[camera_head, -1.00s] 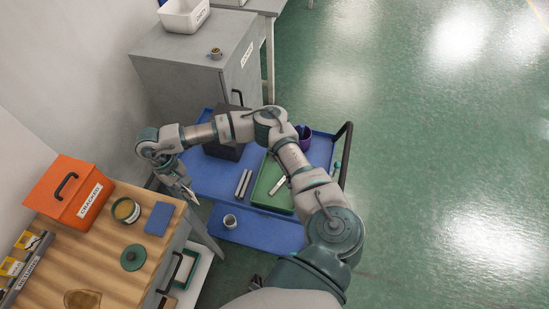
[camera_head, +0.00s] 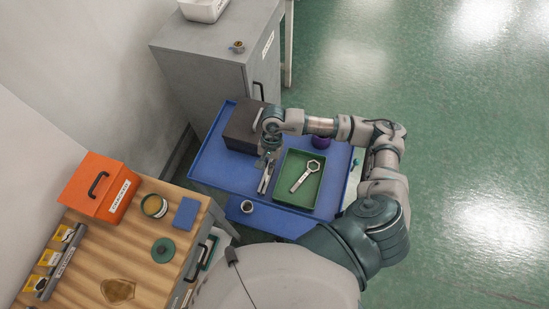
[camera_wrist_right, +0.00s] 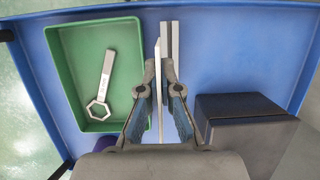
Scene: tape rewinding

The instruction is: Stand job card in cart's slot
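My right gripper (camera_head: 267,165) is over the blue cart (camera_head: 219,168), above the slot. In the right wrist view its fingers (camera_wrist_right: 159,75) are shut on the job card (camera_wrist_right: 158,50), a thin pale plate seen nearly edge-on. The cart's slot (camera_wrist_right: 175,42) shows there as two parallel grey bars. The card's upper part appears beside the left bar; I cannot tell its height or whether it enters the slot. In the head view the gripper hides much of the slot. My left gripper is not in view.
A green tray (camera_head: 290,202) holding a wrench (camera_head: 303,178) lies right of the slot. A dark box (camera_head: 240,128) stands behind left, a purple cup (camera_head: 321,142) behind right. A small cup (camera_head: 247,206) is at the front. The wooden bench (camera_head: 137,240) is left.

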